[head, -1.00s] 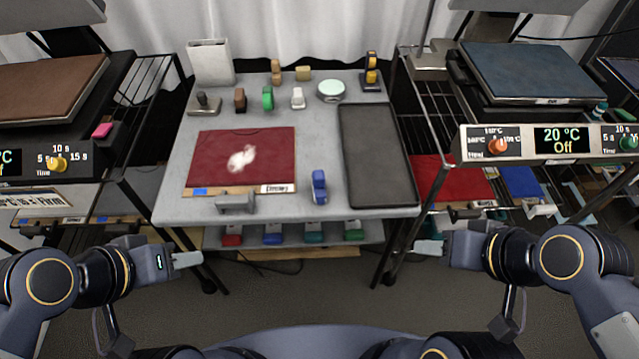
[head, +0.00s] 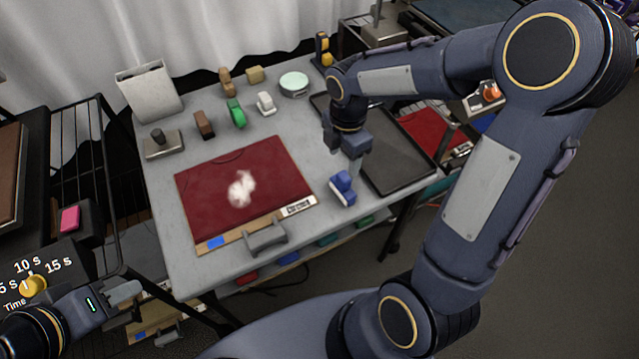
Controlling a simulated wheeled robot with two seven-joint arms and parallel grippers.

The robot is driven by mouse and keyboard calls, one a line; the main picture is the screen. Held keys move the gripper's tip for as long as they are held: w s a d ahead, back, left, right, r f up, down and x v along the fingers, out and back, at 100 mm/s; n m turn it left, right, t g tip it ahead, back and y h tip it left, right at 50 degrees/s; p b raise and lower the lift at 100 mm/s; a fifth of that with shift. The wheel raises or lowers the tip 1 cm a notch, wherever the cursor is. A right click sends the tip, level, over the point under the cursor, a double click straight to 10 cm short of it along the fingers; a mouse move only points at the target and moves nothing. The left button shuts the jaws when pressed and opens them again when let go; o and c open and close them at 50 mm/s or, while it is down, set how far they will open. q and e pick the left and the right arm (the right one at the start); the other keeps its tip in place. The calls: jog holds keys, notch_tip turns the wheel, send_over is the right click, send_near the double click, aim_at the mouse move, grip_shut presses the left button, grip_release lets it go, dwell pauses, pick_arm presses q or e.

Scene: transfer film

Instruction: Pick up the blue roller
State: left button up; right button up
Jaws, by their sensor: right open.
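The blue roller (head: 342,188) lies on the grey table at its front right, between the red shirt board and the dark tray. It has a blue top and a pale lower part. My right gripper (head: 354,163) points down just above and behind the roller. It is open, and its fingertips are close to the roller; I cannot tell whether they touch it. My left gripper (head: 124,292) is low at the left, in front of the table and away from the roller. Its fingers are seen edge-on, so their opening is unclear.
The red shirt (head: 243,185) on its board has a white print and a grey handle (head: 264,238). The dark tray (head: 392,165) is right of the roller, partly behind my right arm. Stamps, including a green one (head: 236,114), and a round tin (head: 294,84) stand behind.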

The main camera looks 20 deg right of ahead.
aim_at(344, 175)
jog(key=shift+f, duration=0.55)
jog(key=f, duration=0.6)
jog(key=shift+s+d+f, duration=0.15)
jog(key=shift+d+f, duration=0.1)
jog(key=shift+f, duration=0.1)
jog(key=shift+c, duration=0.5)
jog(key=c, duration=1)
